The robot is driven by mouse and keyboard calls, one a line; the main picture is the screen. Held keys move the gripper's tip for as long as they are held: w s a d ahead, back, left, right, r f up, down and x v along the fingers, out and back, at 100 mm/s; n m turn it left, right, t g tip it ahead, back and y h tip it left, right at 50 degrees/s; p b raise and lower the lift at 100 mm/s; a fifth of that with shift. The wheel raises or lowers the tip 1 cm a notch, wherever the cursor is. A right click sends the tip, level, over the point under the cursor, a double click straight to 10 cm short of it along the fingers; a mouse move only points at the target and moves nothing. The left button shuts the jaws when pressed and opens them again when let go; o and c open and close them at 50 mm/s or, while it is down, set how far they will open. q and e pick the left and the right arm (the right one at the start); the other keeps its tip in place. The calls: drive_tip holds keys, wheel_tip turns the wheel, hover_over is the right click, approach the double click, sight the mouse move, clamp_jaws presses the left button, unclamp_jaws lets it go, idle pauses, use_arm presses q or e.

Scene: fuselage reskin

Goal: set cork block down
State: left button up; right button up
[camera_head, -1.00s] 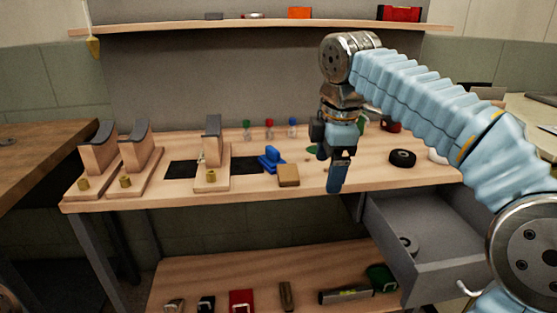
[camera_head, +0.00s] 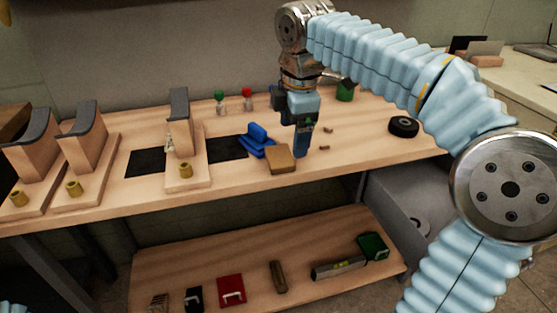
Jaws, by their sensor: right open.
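The cork block (camera_head: 281,159), a small tan-brown block, lies on the workbench top (camera_head: 345,160) near its front edge, just right of a blue tool (camera_head: 257,140). My right gripper (camera_head: 301,150) points down just right of the cork block, with its fingers seen nearly edge-on. It is open, and no object shows between its fingers. Whether a finger touches the block I cannot tell. My left gripper is not in view; only a bit of light-blue sleeve shows at the bottom left corner.
Wooden stands with dark curved tops (camera_head: 88,140) occupy the bench's left. A black tape roll (camera_head: 403,127) and green can (camera_head: 345,91) are at right. The lower shelf (camera_head: 215,263) holds several tools. Bare bench lies right of the gripper.

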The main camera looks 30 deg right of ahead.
sight(287, 154)
drive_tip(key=x, duration=0.6)
drive_tip(key=shift+w+a+f, duration=0.2)
drive_tip(key=shift+w+a, duration=0.05)
drive_tip(key=shift+a, duration=0.1)
drive_tip(key=c, duration=0.9)
drive_tip(key=shift+r, duration=0.15)
